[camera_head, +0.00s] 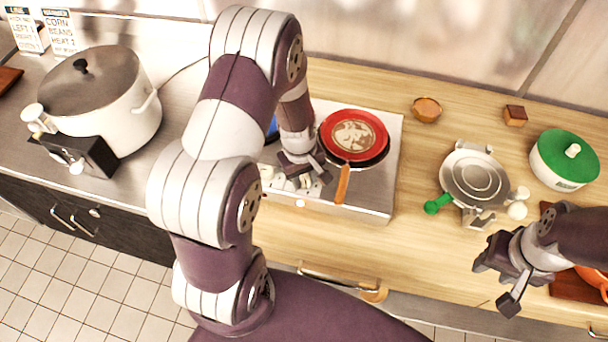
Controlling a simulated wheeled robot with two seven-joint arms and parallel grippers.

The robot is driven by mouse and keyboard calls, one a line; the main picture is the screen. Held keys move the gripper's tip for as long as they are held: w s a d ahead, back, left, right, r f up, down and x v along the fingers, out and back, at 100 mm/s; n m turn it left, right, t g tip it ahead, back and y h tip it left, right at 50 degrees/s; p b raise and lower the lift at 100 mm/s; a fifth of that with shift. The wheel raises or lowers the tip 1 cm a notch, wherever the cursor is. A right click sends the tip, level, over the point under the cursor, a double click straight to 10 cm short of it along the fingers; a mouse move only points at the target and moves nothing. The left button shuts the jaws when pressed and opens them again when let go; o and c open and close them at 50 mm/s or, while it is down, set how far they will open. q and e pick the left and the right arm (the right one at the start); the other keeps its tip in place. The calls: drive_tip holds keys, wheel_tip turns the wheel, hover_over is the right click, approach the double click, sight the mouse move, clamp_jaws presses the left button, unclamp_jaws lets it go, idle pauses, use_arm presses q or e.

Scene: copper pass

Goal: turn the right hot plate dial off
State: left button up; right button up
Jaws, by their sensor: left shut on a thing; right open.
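The silver hot plate (385,200) stands on the counter in the middle of the view. A pan with a red disc (352,132) showing a pale picture sits on its right side. The pan's orange handle (343,184) points toward the front. My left gripper (303,180) is low at the front of the hot plate, left of the handle. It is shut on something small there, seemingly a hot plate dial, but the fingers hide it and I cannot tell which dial.
A white pot (135,118) with a dark lid is at the left. A silver appliance (472,180) with a green knob, a green-lidded pot (565,160) and a small bowl (426,110) stand at the right. My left arm covers the hot plate's left part.

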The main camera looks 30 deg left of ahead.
use_arm(q)
drive_tip(key=shift+m, duration=0.3)
idle(0.4)
drive_tip(key=shift+w+m+b, duration=0.1)
drive_tip(key=shift+m+b, duration=0.45)
drive_tip(key=shift+m, duration=0.35)
drive_tip(key=m+b, duration=0.1)
drive_tip(key=m, duration=0.1)
drive_tip(key=shift+a+m, duration=0.1)
drive_tip(key=shift+m, duration=0.2)
drive_tip(key=m+b, duration=0.1)
drive_tip(key=m, duration=0.5)
drive_tip(key=shift+m+g, duration=0.3)
drive_tip(key=m, duration=0.6)
drive_tip(key=shift+w+a+r+b, duration=0.1)
drive_tip(key=shift+w+r+b, duration=0.05)
drive_tip(key=shift+b, duration=0.15)
drive_tip(key=m, duration=0.6)
drive_tip(key=shift+w+g, duration=0.1)
drive_tip(key=shift+g, duration=0.3)
drive_tip(key=shift+m, duration=0.3)
drive_tip(key=o, duration=1)
